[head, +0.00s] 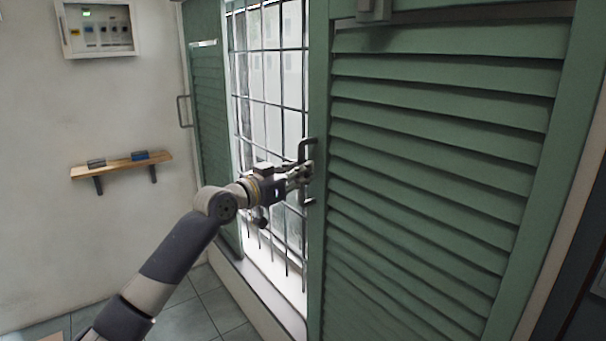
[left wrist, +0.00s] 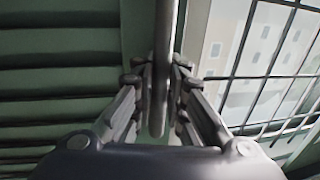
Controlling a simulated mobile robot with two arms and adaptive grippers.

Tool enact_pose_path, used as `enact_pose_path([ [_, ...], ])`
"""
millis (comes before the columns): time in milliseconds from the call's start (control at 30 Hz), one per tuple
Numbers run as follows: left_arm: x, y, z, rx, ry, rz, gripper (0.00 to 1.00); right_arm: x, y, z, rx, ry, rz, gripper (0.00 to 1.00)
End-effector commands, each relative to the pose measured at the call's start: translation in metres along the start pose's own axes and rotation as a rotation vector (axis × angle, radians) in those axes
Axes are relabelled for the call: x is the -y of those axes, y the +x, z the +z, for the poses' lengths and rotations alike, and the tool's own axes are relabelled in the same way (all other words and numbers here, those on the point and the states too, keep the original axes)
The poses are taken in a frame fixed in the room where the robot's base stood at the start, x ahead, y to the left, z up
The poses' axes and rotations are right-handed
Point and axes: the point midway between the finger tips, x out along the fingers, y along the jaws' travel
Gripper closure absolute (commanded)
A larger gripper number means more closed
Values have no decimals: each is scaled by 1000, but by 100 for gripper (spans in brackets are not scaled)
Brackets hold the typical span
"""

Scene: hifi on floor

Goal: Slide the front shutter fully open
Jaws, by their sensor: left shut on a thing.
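The front shutter (head: 440,150) is a large green louvred panel at the right of the head view. Its dark bar handle (head: 303,150) stands on its left edge. My left gripper (head: 307,172) is shut on that handle. In the left wrist view the handle (left wrist: 162,60) runs between the two fingers of the gripper (left wrist: 157,75), with green slats at left and the window grid at right. A second green shutter (head: 209,110) with its own handle (head: 184,111) stands farther back at the left. My right gripper is not in view.
A barred window (head: 268,120) shows between the two shutters, above a pale sill (head: 265,290). A wooden shelf (head: 122,165) with small items and a white electrical box (head: 100,28) are on the left wall. Tiled floor (head: 205,305) shows below.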

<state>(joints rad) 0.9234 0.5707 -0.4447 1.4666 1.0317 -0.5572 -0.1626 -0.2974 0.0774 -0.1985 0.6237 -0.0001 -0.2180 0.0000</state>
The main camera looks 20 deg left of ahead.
Motion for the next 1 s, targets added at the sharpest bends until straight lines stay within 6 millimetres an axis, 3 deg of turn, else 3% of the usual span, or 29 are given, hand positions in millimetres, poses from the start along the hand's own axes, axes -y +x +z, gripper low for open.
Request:
enact_pose_path([
  [233, -4, 1, 4, 6, -4, 7, 100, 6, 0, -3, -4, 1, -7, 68],
  [267, -4, 1, 4, 6, -4, 8, 84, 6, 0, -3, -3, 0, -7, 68],
  [333, -4, 1, 4, 6, -4, 8, 68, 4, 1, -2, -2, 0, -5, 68],
  [767, -2, -4, 3, 3, -3, 3, 67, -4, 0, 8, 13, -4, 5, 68],
  [1000, -2, -40, 4, 4, 0, 3, 67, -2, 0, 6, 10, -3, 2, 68],
])
